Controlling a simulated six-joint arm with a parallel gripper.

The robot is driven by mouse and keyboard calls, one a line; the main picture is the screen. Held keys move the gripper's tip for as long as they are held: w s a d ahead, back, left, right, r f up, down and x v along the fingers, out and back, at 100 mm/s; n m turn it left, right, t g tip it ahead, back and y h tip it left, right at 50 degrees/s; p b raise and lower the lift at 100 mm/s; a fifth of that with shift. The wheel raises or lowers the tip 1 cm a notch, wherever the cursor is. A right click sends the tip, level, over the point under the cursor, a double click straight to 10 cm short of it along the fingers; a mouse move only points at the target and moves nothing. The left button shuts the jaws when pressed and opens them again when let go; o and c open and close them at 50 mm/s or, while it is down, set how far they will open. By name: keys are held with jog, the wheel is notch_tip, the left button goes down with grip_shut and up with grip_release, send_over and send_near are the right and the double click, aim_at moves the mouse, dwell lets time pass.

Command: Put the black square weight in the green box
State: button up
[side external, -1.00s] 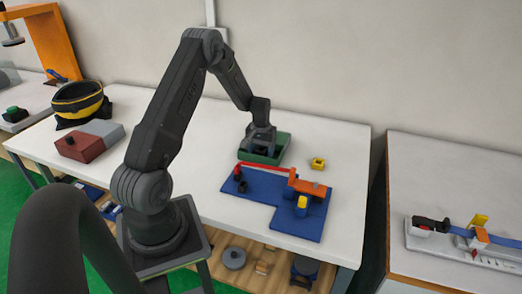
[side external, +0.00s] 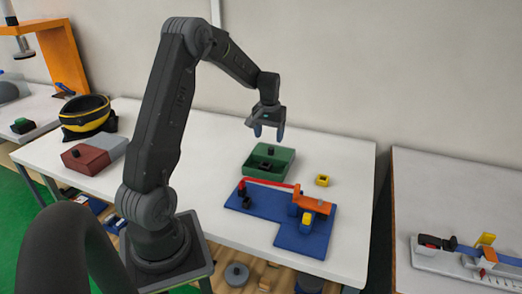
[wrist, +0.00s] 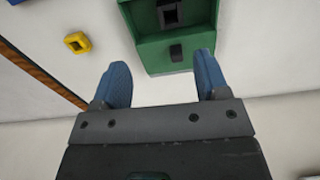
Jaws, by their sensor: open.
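The green box (side external: 284,169) sits on the white table below my gripper; it also shows at the top of the wrist view (wrist: 146,50). A black square weight with a hole (side external: 266,165) lies inside the box; it shows at the top edge of the wrist view (wrist: 170,15). A dark knob (side external: 271,151) stands on the far part of the box and shows in the wrist view (wrist: 176,53). My gripper (side external: 266,136) is open and empty, clear above the box; its blue fingers are apart in the wrist view (wrist: 162,78).
A yellow square piece (side external: 322,180) lies right of the box. A blue base (side external: 275,210) with a red lever (side external: 268,184) and orange bracket (side external: 311,203) stands in front. A red-and-grey box (side external: 93,158) and a yellow-black bowl (side external: 86,112) are left. The table's right end is clear.

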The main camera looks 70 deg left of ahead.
jog(key=s+d+r+m+t, duration=0.1)
jog(key=s+d+r+m, duration=0.15)
jog(key=d+r, duration=0.6)
jog(key=s+d+r+m+t, duration=0.25)
jog(key=d+r, duration=0.25)
jog(key=d, duration=0.6)
jog(key=s+d+r+m+t, duration=0.1)
jog(key=s+d+m+t, duration=0.1)
jog(key=s+d, duration=0.9)
jog(key=shift+s+d+m, duration=0.2)
jog(key=shift+s+m, duration=0.6)
jog(key=shift+s, duration=0.1)
jog(key=shift+c, duration=0.2)
